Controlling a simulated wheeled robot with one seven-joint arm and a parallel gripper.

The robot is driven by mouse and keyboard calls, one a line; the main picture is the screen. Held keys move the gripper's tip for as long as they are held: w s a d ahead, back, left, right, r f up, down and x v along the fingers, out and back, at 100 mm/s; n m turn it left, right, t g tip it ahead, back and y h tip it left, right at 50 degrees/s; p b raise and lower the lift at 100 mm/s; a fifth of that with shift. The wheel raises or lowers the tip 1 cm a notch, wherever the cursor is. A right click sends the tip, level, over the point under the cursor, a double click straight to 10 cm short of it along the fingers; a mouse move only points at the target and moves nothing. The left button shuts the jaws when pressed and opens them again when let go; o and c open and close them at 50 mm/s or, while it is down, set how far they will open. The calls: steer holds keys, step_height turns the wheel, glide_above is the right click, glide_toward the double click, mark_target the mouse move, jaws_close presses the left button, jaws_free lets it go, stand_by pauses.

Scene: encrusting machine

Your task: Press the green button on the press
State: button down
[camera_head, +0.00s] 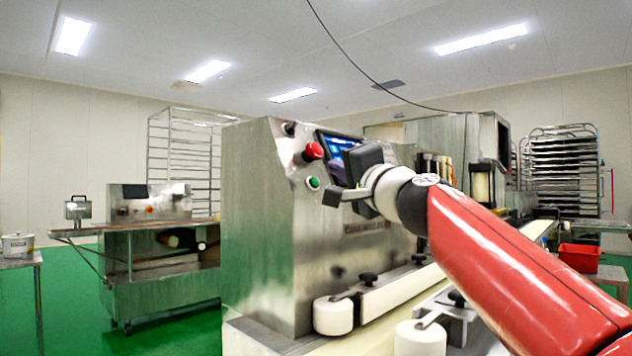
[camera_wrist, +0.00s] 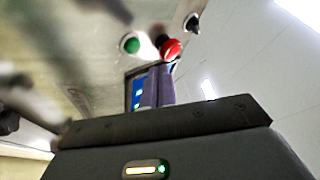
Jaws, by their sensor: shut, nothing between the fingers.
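The press (camera_head: 265,215) is a large steel machine in the middle of the head view. Its green button (camera_head: 313,183) sits on the sloped front panel, just below a red mushroom button (camera_head: 313,151). In the wrist view the green button (camera_wrist: 130,44) is up and left of the fingertips, and the red button (camera_wrist: 170,47) is just beyond them. My gripper (camera_head: 328,198) is shut and empty, its fingertips a little right of and below the green button in the head view. The closed fingers also show in the wrist view (camera_wrist: 157,70). They appear apart from the green button.
A lit screen (camera_head: 338,150) is behind my gripper, close to the buttons. A black knob (camera_head: 289,128) sits above the red button. A conveyor with white rollers (camera_head: 333,315) runs below my arm. A smaller steel machine (camera_head: 160,270) stands at left.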

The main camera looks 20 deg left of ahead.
steer(key=shift+w+a+f, duration=0.25)
steer(key=shift+a+f, duration=0.05)
steer(key=shift+a, duration=0.25)
steer(key=shift+w+a+f, duration=0.2)
steer(key=shift+a+f, duration=0.05)
steer(key=shift+a, duration=0.25)
steer(key=shift+a+f, duration=0.1)
stand_by(1.3)
steer(key=shift+w+a+f, duration=0.1)
steer(key=shift+w+a, duration=0.05)
steer(key=shift+a, duration=0.1)
steer(key=shift+w+a+f, duration=0.15)
steer(key=shift+a+f, duration=0.05)
steer(key=shift+a, duration=0.15)
stand_by(0.9)
steer(key=shift+d, duration=0.1)
steer(key=shift+s+d+r, duration=0.3)
steer(key=shift+d, duration=0.25)
steer(key=shift+r, duration=0.1)
steer(key=d, duration=0.1)
steer(key=s+d+r, duration=0.1)
steer(key=d+r, duration=0.1)
steer(key=d, duration=0.1)
steer(key=shift+s+d+b, duration=0.1)
steer(key=shift+s+b, duration=0.25)
